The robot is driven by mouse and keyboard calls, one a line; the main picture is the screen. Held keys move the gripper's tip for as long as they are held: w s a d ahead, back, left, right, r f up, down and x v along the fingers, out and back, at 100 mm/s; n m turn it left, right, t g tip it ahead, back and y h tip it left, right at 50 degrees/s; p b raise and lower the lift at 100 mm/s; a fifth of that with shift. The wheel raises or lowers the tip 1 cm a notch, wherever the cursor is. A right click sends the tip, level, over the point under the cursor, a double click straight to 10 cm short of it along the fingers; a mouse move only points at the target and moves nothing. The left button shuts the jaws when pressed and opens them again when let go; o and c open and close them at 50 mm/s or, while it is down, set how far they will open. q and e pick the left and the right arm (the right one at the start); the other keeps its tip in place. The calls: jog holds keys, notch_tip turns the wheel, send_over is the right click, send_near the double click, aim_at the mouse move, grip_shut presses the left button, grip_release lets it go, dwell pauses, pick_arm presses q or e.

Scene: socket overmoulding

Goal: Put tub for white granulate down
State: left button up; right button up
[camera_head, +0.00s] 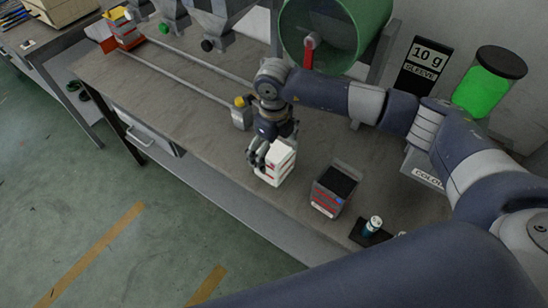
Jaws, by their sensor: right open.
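The tub for white granulate (271,178) is a small white-filled tub with red markings. It stands upright on the grey-brown workbench (212,130), near its front edge. My right gripper (270,150) is directly over and around the top of the tub, fingers pointing down. Its fingers are open; whether they touch the tub walls is hard to tell. The gripper hides part of the tub's rim and back. My left gripper is not in view.
A tub with black granulate (327,200) stands just right of the white one. A small bottle on a black base (373,226) is farther right. A green drum (330,35) and hoppers (215,22) stand behind.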

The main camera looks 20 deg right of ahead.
notch_tip(320, 180, down, 3)
jog(key=shift+w+d+r+p, duration=0.1)
jog(key=shift+w+r+p, duration=0.05)
jog(key=shift+p, duration=0.15)
jog(key=shift+f, duration=0.35)
jog(key=shift+c, duration=0.6)
jog(key=shift+f, duration=0.1)
jog(key=c, duration=1.3)
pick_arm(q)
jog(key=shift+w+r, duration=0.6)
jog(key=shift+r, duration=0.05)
pick_arm(e)
jog(key=shift+c, duration=0.7)
